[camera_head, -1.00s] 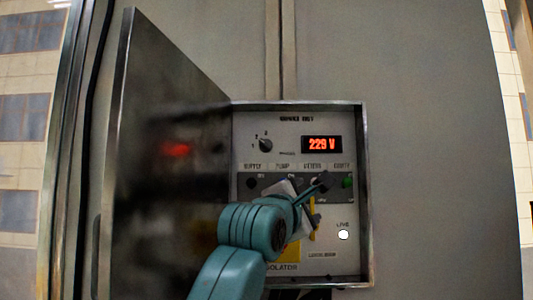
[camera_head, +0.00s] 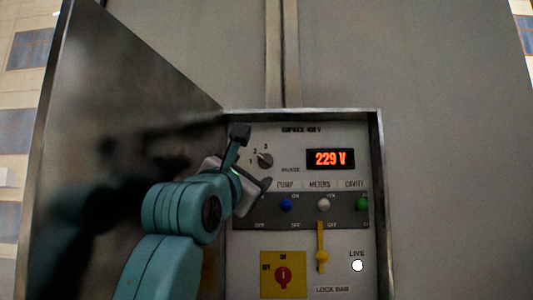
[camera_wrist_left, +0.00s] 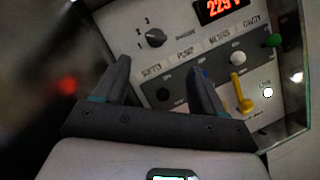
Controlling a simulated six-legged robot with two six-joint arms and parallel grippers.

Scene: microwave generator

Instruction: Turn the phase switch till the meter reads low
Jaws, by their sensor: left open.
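The phase switch (camera_head: 265,160) is a dark round knob with positions 1, 2 and 3 marked around it, at the panel's upper left; it also shows in the left wrist view (camera_wrist_left: 155,38). The meter (camera_head: 330,159) to its right reads 229 V in red digits. My left gripper (camera_head: 254,158) is open and empty, with its fingers apart in front of the panel's left side, close to the phase switch. In the left wrist view the knob lies beyond the two fingertips (camera_wrist_left: 161,64), not between them. My right gripper is not in view.
The open metal door (camera_head: 130,120) stands on the left, close to my left arm. Below the switch is a grey strip with blue (camera_head: 286,204), white (camera_head: 324,204) and green (camera_head: 361,203) knobs. A yellow lock bar (camera_head: 321,248) and a red isolator knob (camera_head: 283,275) are lower down.

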